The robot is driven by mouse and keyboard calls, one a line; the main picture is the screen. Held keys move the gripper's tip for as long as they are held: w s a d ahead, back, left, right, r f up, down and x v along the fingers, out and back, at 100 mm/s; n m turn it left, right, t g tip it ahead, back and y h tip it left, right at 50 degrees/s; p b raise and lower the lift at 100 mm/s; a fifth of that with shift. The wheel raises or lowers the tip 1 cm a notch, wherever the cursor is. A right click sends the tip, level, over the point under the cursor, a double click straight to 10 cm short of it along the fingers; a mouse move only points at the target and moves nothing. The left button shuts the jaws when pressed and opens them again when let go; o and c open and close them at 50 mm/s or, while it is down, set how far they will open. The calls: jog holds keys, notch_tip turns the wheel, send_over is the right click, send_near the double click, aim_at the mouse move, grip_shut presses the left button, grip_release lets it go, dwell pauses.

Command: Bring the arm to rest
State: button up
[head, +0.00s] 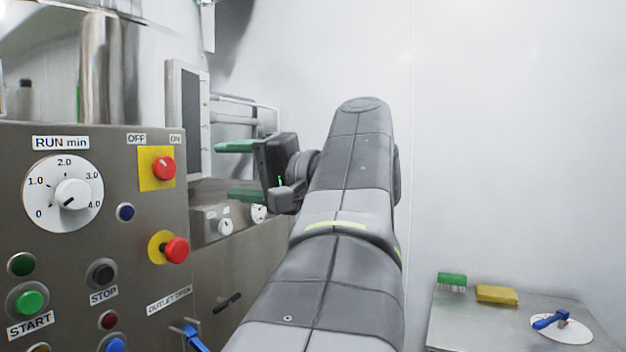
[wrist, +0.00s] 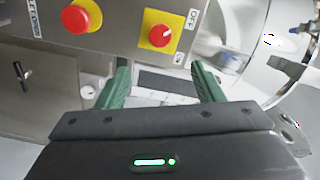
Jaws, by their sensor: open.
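My arm reaches up and forward in the head view, with its wrist bent to the left. My gripper (head: 236,170) has two green fingers that stand apart with nothing between them. It is beside the right edge of the control panel (head: 140,228), in front of more equipment. In the wrist view the gripper (wrist: 160,85) is also open and empty. There the panel shows upside down, with a red knob on a yellow plate (wrist: 160,35) beyond the fingers. The fingers appear apart from the panel.
The panel carries a RUN min dial (head: 72,195), a red button (head: 175,249) and a green START button (head: 30,301). A blue handle (head: 194,337) sticks out low on it. A side table (head: 470,320) at the right holds a green brush (head: 452,281), a yellow sponge (head: 496,294) and a white disc (head: 575,332).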

aim_at(168, 168)
jog(key=shift+a, duration=0.1)
jog(key=shift+p+x, duration=0.35)
jog(key=shift+x, duration=6.35)
jog(key=shift+r, duration=0.1)
jog(key=v, duration=1.3)
jog(key=p+x, duration=0.1)
jog(key=x, duration=1.2)
jog(key=shift+w+a+r, duration=0.15)
jog(key=shift+a+r, duration=0.05)
jog(key=m+p, duration=0.2)
jog(key=shift+d+r+m+p, duration=0.1)
jog(key=shift+d+m+p, duration=0.05)
jog(key=shift+m+p, duration=0.15)
jog(key=m+p, duration=0.5)
jog(key=p, duration=0.1)
jog(key=shift+m+p, duration=1.5)
jog(key=shift+p, duration=0.15)
jog(key=shift+f, duration=0.25)
